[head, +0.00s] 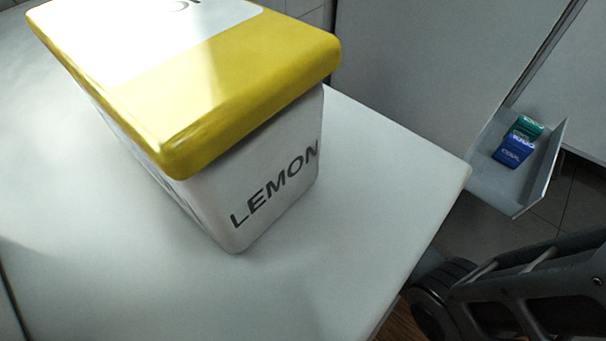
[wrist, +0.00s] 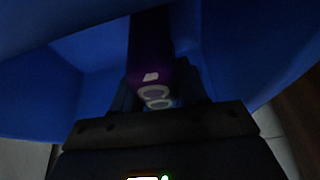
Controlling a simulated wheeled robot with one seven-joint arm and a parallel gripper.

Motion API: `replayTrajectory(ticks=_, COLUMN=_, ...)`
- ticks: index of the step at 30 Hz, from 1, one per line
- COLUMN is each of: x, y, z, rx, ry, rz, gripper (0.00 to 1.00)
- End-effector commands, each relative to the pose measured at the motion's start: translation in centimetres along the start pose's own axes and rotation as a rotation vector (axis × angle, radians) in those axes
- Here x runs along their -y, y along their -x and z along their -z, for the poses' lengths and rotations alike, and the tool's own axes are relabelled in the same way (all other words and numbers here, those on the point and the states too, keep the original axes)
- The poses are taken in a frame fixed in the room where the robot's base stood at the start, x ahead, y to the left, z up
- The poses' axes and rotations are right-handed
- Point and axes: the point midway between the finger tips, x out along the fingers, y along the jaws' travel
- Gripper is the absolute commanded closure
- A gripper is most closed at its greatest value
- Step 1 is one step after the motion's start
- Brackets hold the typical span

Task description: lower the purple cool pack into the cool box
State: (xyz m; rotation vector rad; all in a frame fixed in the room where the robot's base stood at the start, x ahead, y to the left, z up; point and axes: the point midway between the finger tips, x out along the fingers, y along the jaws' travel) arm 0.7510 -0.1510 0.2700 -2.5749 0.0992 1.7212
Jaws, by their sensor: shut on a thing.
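The purple cool pack (wrist: 150,48) shows in the wrist view, dark and upright in the picture, with pale lettering on its near end. My gripper (wrist: 158,92) is shut on that near end. The blue walls of the cool box (wrist: 80,55) surround the pack on the left, the right and the top of the picture. The far end of the pack is in deep shadow, so I cannot tell whether it touches the bottom. Neither the pack, the cool box nor my gripper shows in the head view.
In the head view, a white LEMON box with a yellow lid (head: 215,95) stands on a pale table (head: 370,190). At the right, a grey tray (head: 520,190) holds a blue pack (head: 513,151) and a green pack (head: 528,125). My arm is at the lower right.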

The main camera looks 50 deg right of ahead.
Motion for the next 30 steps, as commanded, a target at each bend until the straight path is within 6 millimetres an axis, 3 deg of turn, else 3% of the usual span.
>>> replayTrajectory(ticks=30, x=0.0, y=-1.3, z=-0.4, rx=-0.002, ry=0.0, rz=0.0, gripper=1.0)
